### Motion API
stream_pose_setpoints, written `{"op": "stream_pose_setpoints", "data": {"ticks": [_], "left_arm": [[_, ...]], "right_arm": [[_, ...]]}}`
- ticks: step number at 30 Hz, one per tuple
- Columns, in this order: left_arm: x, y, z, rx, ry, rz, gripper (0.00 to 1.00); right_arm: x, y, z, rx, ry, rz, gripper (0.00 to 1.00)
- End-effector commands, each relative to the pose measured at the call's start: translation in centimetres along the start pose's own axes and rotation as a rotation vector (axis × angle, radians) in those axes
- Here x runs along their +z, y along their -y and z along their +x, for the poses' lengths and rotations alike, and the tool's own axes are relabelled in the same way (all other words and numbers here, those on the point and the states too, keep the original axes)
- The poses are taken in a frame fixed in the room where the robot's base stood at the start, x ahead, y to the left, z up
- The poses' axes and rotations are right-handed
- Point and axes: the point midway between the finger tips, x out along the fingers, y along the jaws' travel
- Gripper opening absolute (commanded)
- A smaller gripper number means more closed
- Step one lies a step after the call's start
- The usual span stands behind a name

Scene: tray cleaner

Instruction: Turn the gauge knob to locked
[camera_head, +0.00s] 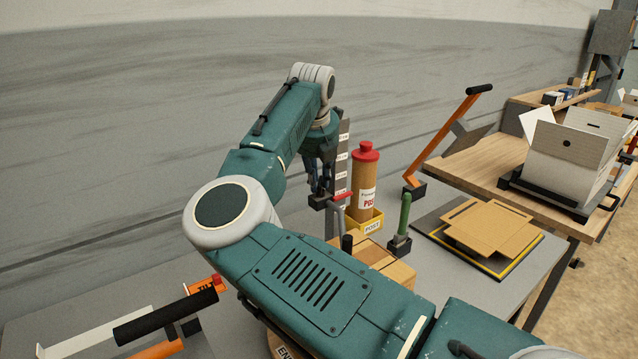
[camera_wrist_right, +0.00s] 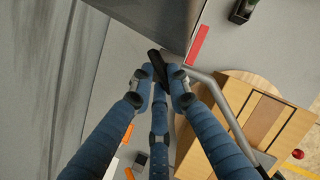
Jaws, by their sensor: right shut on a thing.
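My right gripper (camera_head: 320,188) is beside a tall grey upright plate (camera_head: 341,172) with several small white labels, too small to read. In the right wrist view my right gripper (camera_wrist_right: 160,88) has its blue fingers closed in on a black elongated piece (camera_wrist_right: 157,66), which looks like the gauge knob. The knob lies slanted between the fingertips, partly covered by them. In the head view the fingers and arm hide most of it, and I cannot read its setting. My left gripper is not in view.
A brown tube with a red cap (camera_head: 365,152) stands in a yellow holder just right of the plate. Nearby are a green handle (camera_head: 404,215), a cardboard box (camera_head: 392,266) and an orange lever (camera_head: 440,140). Flat cardboard (camera_head: 490,232) lies at right. A grey bent rail (camera_wrist_right: 232,118) runs close to the gripper.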

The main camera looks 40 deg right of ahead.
Motion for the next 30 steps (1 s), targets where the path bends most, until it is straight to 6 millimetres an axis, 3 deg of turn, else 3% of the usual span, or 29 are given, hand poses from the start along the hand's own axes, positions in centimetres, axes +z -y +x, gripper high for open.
{"op": "stream_pose_setpoints", "data": {"ticks": [8,18,30], "left_arm": [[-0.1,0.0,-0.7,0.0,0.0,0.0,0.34],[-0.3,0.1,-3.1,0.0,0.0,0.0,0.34],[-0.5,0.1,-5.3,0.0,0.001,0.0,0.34]], "right_arm": [[0.4,-0.4,-0.2,-0.1,0.004,0.237,0.0],[0.8,-0.7,-0.3,-0.218,0.003,0.521,0.0],[1.0,-0.8,-0.1,-0.306,0.004,0.739,0.0]]}}
